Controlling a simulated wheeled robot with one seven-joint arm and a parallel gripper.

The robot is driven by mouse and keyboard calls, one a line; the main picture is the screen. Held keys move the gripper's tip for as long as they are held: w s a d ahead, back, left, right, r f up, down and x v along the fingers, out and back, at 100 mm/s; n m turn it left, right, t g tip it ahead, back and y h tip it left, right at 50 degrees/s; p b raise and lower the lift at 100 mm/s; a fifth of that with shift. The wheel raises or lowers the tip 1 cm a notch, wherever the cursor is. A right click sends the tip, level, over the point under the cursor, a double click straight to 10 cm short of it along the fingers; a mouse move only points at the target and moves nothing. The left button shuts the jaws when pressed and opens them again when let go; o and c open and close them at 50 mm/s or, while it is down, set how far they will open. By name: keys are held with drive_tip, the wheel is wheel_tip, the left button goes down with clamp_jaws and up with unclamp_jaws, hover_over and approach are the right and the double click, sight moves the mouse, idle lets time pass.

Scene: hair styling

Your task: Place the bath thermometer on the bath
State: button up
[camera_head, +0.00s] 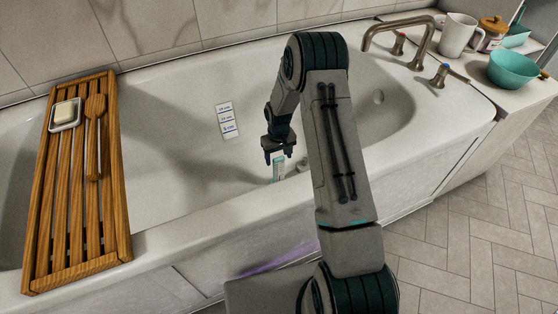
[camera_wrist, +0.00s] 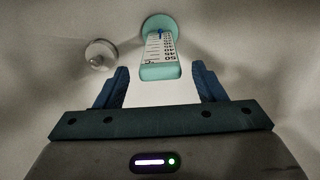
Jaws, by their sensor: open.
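The bath thermometer (camera_head: 278,168) is a pale teal stick with a white scale. It is below my gripper (camera_head: 279,158), inside the bath (camera_head: 180,214). In the wrist view the thermometer (camera_wrist: 160,55) has its scale end towards me and a round teal end farther away. My gripper (camera_wrist: 160,88) is open, and the near end of the thermometer shows midway across the gap between the fingers. I cannot tell how deep it is between them. The head view shows only part of the thermometer under my gripper.
A wooden bath rack (camera_head: 75,262) with soap (camera_head: 66,112) and a wooden brush (camera_head: 95,110) lies across the left side. A tap (camera_head: 398,30), a mug (camera_head: 456,36) and a teal bowl (camera_head: 513,69) are at the right. A round metal fitting (camera_wrist: 100,54) lies left of the thermometer.

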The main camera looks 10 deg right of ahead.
wheel_tip(320, 180, up, 7)
drive_tip(key=shift+f+p, duration=0.15)
drive_tip(key=shift+p, duration=0.7)
drive_tip(key=s+r, duration=0.5)
drive_tip(key=r, duration=0.4)
drive_tip(key=s+r, duration=0.6)
drive_tip(key=r, duration=0.3)
drive_tip(key=s+r+m, duration=0.1)
drive_tip(key=s+r, duration=0.3)
drive_tip(key=s, duration=0.5)
drive_tip(key=s+r+m+t, duration=0.1)
drive_tip(key=s+r, duration=0.3)
drive_tip(key=s, duration=0.5)
drive_tip(key=shift+s+r, duration=0.25)
drive_tip(key=shift+s, duration=0.05)
drive_tip(key=shift+a, duration=0.1)
